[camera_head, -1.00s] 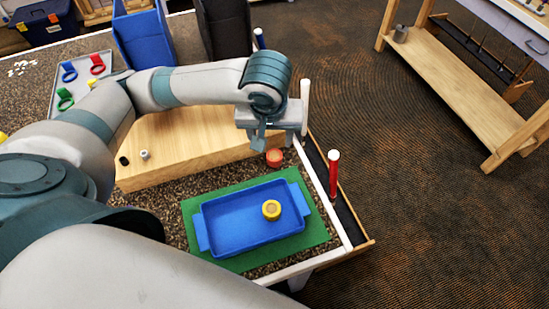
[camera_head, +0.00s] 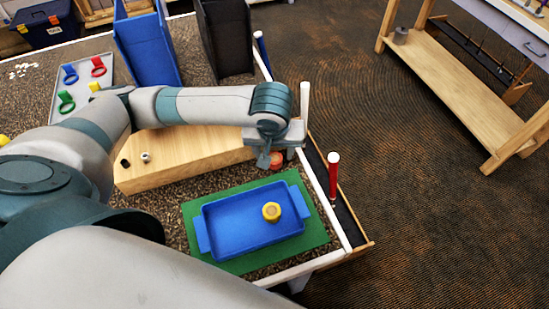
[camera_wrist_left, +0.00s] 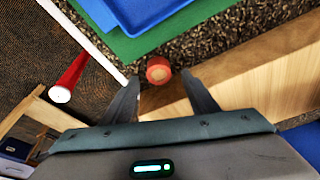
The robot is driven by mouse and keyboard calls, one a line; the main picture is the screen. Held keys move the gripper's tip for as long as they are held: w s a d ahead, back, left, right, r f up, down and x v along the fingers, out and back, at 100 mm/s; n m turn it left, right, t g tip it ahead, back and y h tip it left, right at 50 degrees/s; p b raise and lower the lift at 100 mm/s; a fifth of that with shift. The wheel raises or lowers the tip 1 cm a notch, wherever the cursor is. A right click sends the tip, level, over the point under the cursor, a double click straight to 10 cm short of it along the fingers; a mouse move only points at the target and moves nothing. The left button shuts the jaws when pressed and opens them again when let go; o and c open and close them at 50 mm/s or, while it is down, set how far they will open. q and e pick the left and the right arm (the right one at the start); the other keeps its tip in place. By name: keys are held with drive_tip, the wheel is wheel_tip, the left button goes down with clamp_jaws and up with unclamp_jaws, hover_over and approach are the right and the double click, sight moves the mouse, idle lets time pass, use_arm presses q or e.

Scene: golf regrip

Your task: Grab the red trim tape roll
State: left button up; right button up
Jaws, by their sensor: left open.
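The red trim tape roll (camera_head: 277,160) sits on the speckled bench top near its right edge, beside the wooden block. It also shows in the left wrist view (camera_wrist_left: 158,70), upper middle, just ahead of and between the finger ends. My left gripper (camera_head: 271,160) is open, pointing down over the bench at the roll and partly covering it in the head view. In the left wrist view the fingers (camera_wrist_left: 161,82) are spread with nothing held between them. I cannot tell whether either finger touches the roll. My right gripper is not in view.
A blue tray (camera_head: 220,247) with a yellow roll (camera_head: 271,212) in it lies on a green mat (camera_head: 315,233). The wooden block (camera_head: 150,178) stands beside the gripper. A red club grip (camera_head: 333,178) stands upright at the bench's right edge. Blue and black bins stand behind.

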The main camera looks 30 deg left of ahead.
use_arm(q)
drive_tip(key=shift+x, duration=1.45)
drive_tip(key=shift+d, duration=0.1)
drive_tip(key=c, duration=1.1)
drive_tip(key=shift+r, duration=0.15)
drive_tip(key=shift+r, duration=0.6)
wheel_tip(320, 180, up, 2)
drive_tip(key=shift+r+b, duration=0.15)
drive_tip(key=shift+b, duration=0.25)
drive_tip(key=d+r, duration=0.2)
drive_tip(key=d, duration=0.2)
drive_tip(key=d+r, duration=0.3)
drive_tip(key=s+d+r, duration=0.1)
drive_tip(key=d+r, duration=0.1)
drive_tip(key=d, duration=0.2)
drive_tip(key=shift+d+r+p, duration=0.15)
drive_tip(key=shift+d+p, duration=0.15)
drive_tip(key=shift+p, duration=0.1)
